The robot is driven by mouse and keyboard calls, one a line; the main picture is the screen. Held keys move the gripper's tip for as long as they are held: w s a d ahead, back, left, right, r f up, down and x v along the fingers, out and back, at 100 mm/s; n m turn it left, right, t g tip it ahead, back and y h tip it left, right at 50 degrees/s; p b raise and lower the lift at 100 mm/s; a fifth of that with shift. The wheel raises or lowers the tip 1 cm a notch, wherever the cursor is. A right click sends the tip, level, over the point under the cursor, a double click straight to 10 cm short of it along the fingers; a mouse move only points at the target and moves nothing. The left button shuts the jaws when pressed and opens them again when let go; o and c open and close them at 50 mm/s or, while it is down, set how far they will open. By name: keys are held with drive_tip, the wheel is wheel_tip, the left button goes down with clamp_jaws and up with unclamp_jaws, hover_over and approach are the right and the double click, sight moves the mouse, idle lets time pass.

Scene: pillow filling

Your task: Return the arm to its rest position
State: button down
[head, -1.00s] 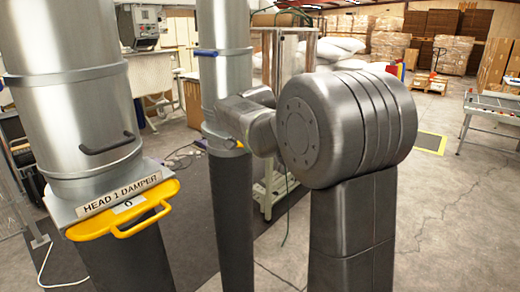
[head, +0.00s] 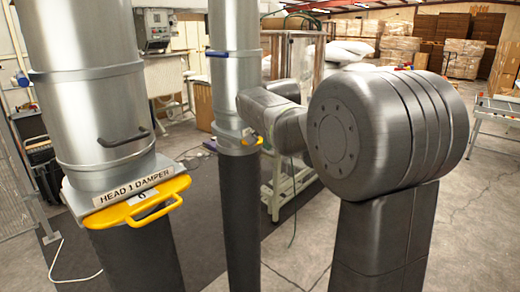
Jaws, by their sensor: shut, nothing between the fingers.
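My arm fills the middle and right of the head view, with a large grey joint (head: 385,135) on a dark upright link. A grey forearm link (head: 275,118) reaches away from it to the left and overlaps the right side of the farther metal pipe (head: 233,85). My gripper cannot be made out; the arm's far end is small and partly hidden by its own links.
A nearer metal pipe (head: 90,110) stands at left, with a yellow damper handle (head: 140,207) labelled HEAD 1 DAMPER. Behind are a metal frame stand (head: 290,170), white sacks (head: 350,50) and stacked pallets (head: 400,45). Open concrete floor (head: 480,220) lies at right.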

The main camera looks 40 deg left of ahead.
sight(258, 144)
drive_tip(key=v, duration=0.7)
drive_tip(key=shift+b, duration=0.45)
drive_tip(key=shift+a+r, duration=0.1)
drive_tip(key=shift+r, duration=0.05)
drive_tip(key=shift+w+a+f+p, duration=0.3)
drive_tip(key=shift+w+a+f, duration=0.45)
drive_tip(key=shift+a+f, duration=0.6)
drive_tip(key=shift+w+a+f+p, duration=0.35)
drive_tip(key=shift+w+a+f, duration=0.45)
drive_tip(key=shift+a+f, duration=0.55)
drive_tip(key=shift+w+a+f+p, duration=0.3)
drive_tip(key=shift+w+a+f, duration=0.45)
drive_tip(key=shift+a+f, duration=0.6)
